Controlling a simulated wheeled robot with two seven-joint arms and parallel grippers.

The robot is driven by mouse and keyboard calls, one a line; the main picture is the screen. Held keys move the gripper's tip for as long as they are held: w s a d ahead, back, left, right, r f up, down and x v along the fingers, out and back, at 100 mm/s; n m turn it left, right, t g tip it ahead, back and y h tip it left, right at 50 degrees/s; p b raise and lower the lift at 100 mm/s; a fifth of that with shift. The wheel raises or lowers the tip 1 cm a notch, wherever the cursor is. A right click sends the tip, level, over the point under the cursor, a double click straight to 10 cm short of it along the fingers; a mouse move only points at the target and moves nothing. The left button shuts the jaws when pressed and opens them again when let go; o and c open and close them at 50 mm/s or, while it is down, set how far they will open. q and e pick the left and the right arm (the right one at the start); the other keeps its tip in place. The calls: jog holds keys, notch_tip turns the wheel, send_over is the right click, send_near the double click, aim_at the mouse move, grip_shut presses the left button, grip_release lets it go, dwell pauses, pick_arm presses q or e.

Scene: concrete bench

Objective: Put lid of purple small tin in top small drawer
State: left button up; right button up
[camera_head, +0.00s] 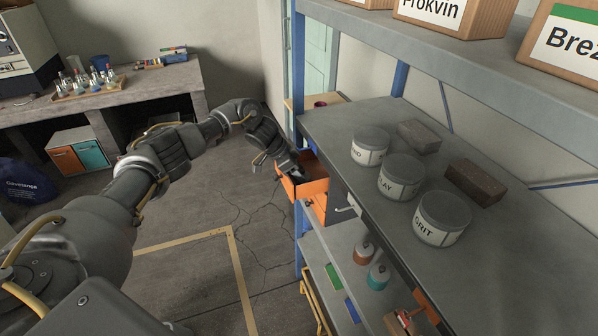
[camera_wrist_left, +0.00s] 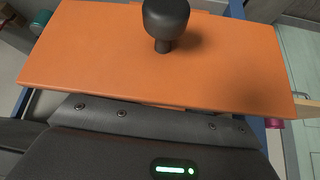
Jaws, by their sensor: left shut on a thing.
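My left gripper (camera_head: 289,166) is at the open orange top drawer (camera_head: 312,187) of the cabinet under the grey shelf, with its fingers over or in the drawer's opening. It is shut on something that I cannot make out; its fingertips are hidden. In the left wrist view, the orange drawer front (camera_wrist_left: 100,60) with its black knob (camera_wrist_left: 165,20) fills the upper part, beyond the dark gripper body. A small dark magenta container (camera_head: 320,104) stands on a wooden surface behind the shelf post; a magenta thing (camera_wrist_left: 273,123) also shows in the left wrist view. I cannot make out the lid.
The grey shelf top (camera_head: 330,125) carries several labelled grey tins (camera_head: 398,178) and two dark bricks (camera_head: 476,181). A blue post (camera_head: 298,60) rises close beside my gripper. Below is a lower shelf (camera_head: 335,290) with bottles. The floor (camera_head: 215,195) left of the drawer is clear.

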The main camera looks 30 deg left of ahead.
pick_arm(q)
jog(key=shift+s+f, duration=0.3)
jog(key=shift+f, duration=0.25)
jog(key=o, duration=1)
jog(key=shift+s+d+f, duration=0.1)
jog(key=shift+f, duration=0.1)
jog(key=shift+r, duration=0.3)
jog(key=shift+w+r+b+v, duration=0.15)
jog(key=shift+b+v, duration=0.2)
jog(key=shift+v, duration=1.8)
jog(key=shift+w+b+v, duration=0.2)
jog(key=shift+b+v, duration=0.2)
jog(key=shift+v, duration=1.75)
jog(key=shift+w+r+b+v, duration=0.15)
jog(key=shift+b+v, duration=0.2)
jog(key=shift+v, duration=1.8)
jog(key=shift+f, duration=0.15)
